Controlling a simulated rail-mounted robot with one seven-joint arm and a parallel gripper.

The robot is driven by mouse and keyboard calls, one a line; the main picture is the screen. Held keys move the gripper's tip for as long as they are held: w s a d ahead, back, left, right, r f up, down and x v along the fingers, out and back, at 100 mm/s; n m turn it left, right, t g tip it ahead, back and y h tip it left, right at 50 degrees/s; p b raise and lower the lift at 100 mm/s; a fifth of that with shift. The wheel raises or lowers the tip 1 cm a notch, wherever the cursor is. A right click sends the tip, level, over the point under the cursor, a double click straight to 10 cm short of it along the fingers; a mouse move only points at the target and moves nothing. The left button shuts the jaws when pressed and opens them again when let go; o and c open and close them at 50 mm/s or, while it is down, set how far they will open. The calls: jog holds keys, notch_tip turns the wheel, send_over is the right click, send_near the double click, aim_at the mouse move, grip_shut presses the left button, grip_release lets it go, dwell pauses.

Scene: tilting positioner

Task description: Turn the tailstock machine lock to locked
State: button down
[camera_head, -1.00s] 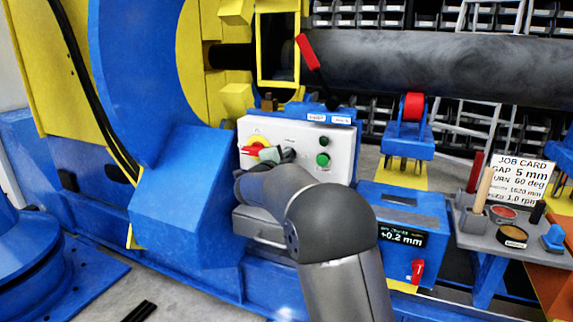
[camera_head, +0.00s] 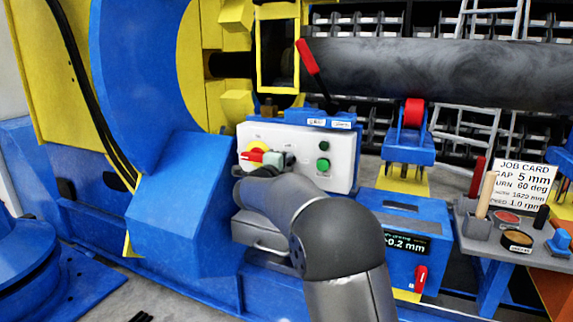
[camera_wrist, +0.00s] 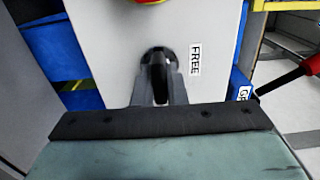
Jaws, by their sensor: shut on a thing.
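The lock is a black knob (camera_wrist: 158,72) on the pale panel in the wrist view, beside a label reading FREE (camera_wrist: 195,59). My gripper (camera_wrist: 160,88) is shut on this knob, one finger on each side of it. The knob's grip lies roughly in line with the fingers; which marked position it points to cannot be told. In the head view, my gripper (camera_head: 274,159) is at the front of the white control box (camera_head: 340,163) and hides the knob.
A red and yellow switch (camera_head: 252,155) sits close to my gripper's left. Green and dark buttons (camera_head: 323,164) are on the box's right. A red-handled lever (camera_head: 308,58) rises behind the box.

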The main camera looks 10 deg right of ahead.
jog(key=shift+f, duration=0.1)
jog(key=c, duration=1.5)
grip_release()
jog(key=shift+o, duration=0.2)
jog(key=shift+s+a, duration=0.1)
jog(key=p+v, duration=0.3)
jog(key=v, duration=1.4)
jog(key=shift+p, duration=0.35)
jog(key=shift+s+a, duration=0.1)
